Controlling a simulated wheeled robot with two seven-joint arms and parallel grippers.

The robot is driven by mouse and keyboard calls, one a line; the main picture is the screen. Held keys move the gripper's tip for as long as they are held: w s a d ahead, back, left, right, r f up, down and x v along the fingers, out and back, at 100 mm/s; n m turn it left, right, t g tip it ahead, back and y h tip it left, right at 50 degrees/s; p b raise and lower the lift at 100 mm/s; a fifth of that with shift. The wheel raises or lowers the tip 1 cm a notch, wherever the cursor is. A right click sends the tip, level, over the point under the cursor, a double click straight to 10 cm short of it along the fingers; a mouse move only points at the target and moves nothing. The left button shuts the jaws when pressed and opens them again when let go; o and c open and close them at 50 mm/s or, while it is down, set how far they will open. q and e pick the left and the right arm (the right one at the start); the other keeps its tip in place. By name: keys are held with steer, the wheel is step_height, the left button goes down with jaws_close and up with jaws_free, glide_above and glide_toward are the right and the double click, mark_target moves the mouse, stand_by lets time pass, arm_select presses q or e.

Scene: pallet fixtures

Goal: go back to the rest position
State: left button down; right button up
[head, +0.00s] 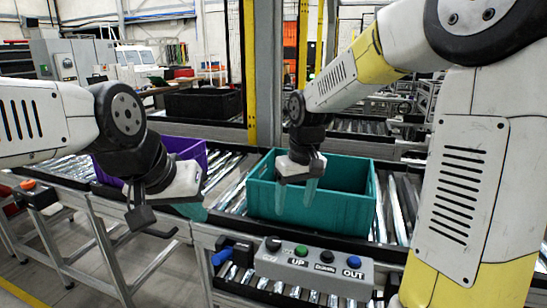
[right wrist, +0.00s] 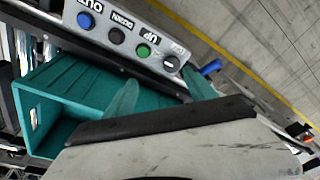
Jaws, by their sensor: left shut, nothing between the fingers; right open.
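My right gripper (head: 295,205) points down with its two teal fingers apart. In the head view it overlaps the left part of the teal crate (head: 345,215); nothing is between its fingers. The open fingers also show in the right wrist view (right wrist: 162,92), with the teal crate (right wrist: 90,83) to their left. My left gripper (head: 195,211) hangs at the left, in front of the conveyor, with its teal fingers shut and empty. Its fingers are partly hidden by its own body.
A button panel (head: 313,272) with several coloured buttons stands in front of the teal crate. A purple crate (head: 188,150) sits on the roller conveyor behind my left arm. A black crate (head: 203,104) is farther back. Bare floor (head: 50,275) lies at the lower left.

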steer(key=s+d+r+m+t, duration=0.1)
steer(key=s+d+r, duration=0.1)
steer(key=s, duration=0.3)
steer(key=s+d+r+m+t, duration=0.2)
steer(key=s+d+r, duration=0.1)
steer(key=s+d, duration=0.1)
steer(key=s+d+r+m+t+y, duration=0.1)
steer(key=s+d+r, duration=0.2)
steer(key=s, duration=0.3)
steer(key=shift+s+t, duration=0.4)
